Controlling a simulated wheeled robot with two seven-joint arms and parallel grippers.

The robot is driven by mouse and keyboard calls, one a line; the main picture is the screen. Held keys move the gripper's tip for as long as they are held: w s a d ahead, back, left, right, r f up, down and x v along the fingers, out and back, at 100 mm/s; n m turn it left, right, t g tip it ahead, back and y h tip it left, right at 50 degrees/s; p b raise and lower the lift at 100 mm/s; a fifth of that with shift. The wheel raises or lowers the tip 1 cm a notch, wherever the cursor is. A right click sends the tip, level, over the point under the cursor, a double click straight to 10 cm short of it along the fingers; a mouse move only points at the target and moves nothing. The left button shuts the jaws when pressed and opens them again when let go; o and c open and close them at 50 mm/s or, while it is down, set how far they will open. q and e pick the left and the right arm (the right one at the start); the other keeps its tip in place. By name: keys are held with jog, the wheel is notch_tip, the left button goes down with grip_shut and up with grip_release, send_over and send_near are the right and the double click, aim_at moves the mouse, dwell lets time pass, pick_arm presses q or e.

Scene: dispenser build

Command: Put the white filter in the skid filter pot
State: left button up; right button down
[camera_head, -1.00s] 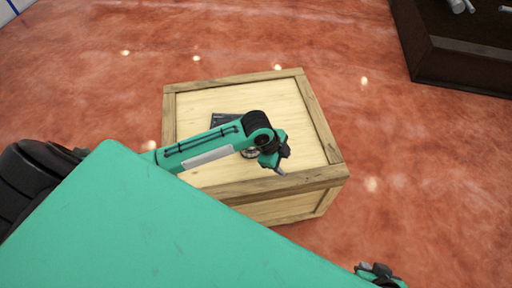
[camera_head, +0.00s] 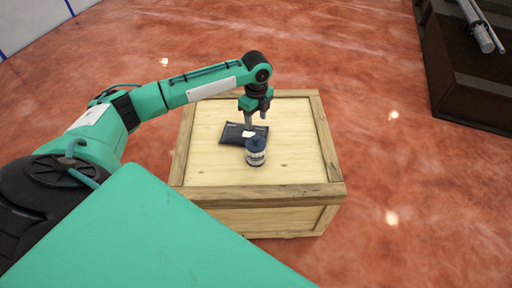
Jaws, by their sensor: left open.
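My left gripper (camera_head: 249,126) points straight down over the wooden crate (camera_head: 205,171), its jaws open, with its tips just above or at a dark flat pouch (camera_head: 232,134). A small white patch (camera_head: 248,134) shows right under the tips; I cannot tell whether it is the white filter or a label on the pouch. A can with a dark blue top and a pale label (camera_head: 256,155) stands just in front of the pouch. The skid filter pot cannot be made out for certain. My right gripper is not in view.
A dark brown base (camera_head: 465,95) carrying a grey cylinder and pipes (camera_head: 485,38) stands at the upper right, apart from the crate. The reddish floor (camera_head: 390,165) between them is clear. A pale wall is at the upper left.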

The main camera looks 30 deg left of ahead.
aim_at(256, 137)
pick_arm(q)
notch_tip(256, 137, down, 5)
jog(key=shift+f+b, duration=0.1)
jog(key=shift+b, duration=0.2)
notch_tip(256, 137, down, 4)
jog(key=shift+s+f+b, duration=0.1)
jog(key=shift+f+b, duration=0.1)
jog(key=shift+b, duration=0.25)
jog(key=shift+f, duration=0.2)
grip_shut()
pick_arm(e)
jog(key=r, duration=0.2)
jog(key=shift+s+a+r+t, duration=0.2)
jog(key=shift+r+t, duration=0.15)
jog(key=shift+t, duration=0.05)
